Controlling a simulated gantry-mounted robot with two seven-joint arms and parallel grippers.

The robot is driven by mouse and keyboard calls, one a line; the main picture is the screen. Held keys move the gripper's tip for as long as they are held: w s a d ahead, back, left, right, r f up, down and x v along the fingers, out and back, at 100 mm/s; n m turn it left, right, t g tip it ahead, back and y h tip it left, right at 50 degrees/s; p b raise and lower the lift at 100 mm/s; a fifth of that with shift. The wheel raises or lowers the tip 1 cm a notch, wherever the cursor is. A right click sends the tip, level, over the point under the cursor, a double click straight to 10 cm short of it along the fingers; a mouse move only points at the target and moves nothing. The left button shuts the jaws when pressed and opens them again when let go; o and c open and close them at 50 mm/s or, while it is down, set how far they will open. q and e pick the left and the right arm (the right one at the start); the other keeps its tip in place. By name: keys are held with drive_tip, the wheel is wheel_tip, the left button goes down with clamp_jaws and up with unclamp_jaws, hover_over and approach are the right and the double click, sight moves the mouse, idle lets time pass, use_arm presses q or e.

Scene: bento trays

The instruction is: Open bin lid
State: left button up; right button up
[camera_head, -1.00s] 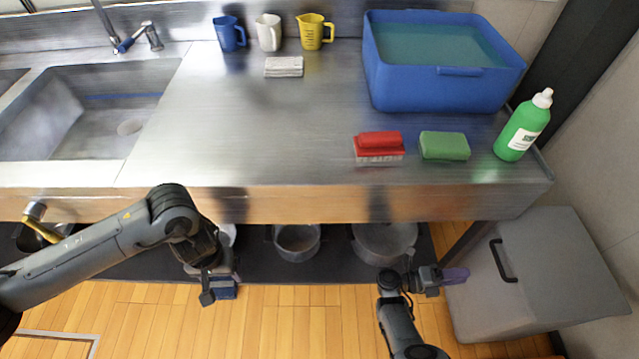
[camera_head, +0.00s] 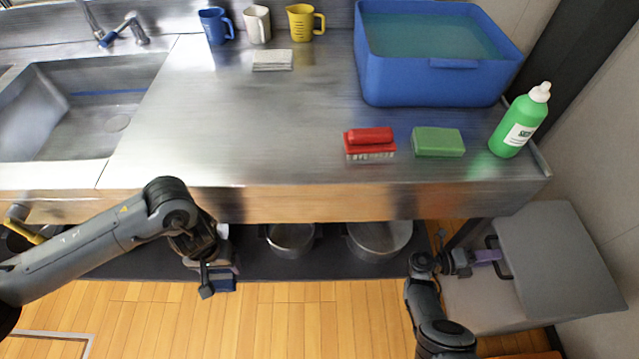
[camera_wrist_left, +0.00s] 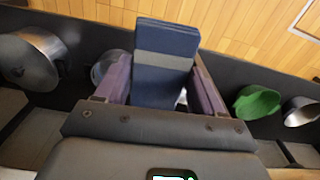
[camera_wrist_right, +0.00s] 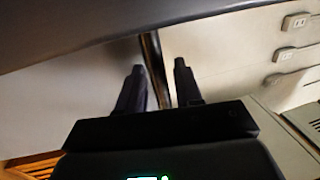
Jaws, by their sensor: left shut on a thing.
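The grey bin (camera_head: 470,309) stands at the right, past the counter's end. Its grey lid (camera_head: 565,262) appears tilted, its left side raised. The dark handle (camera_head: 506,268) shows at the lid's left side. My right gripper (camera_head: 487,256) is at this handle, fingers pointing right. In the right wrist view its fingers (camera_wrist_right: 158,80) are apart, with a dark bar between them. A dark surface (camera_wrist_right: 150,25) fills the top of that view. My left gripper (camera_head: 215,268) is shut on a blue block (camera_wrist_left: 165,65) with a grey band, held in front of the counter.
The steel counter (camera_head: 230,130) carries a blue tub (camera_head: 430,85), a green bottle (camera_head: 519,122), a red brush (camera_head: 369,142), a green sponge (camera_head: 438,141) and jugs. Pots (camera_head: 380,238) stand on the lower shelf. A wall borders the bin's right. The floor in front is clear.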

drive_tip(key=shift+d+r, duration=0.15)
drive_tip(key=shift+d, duration=0.55)
clamp_jaws()
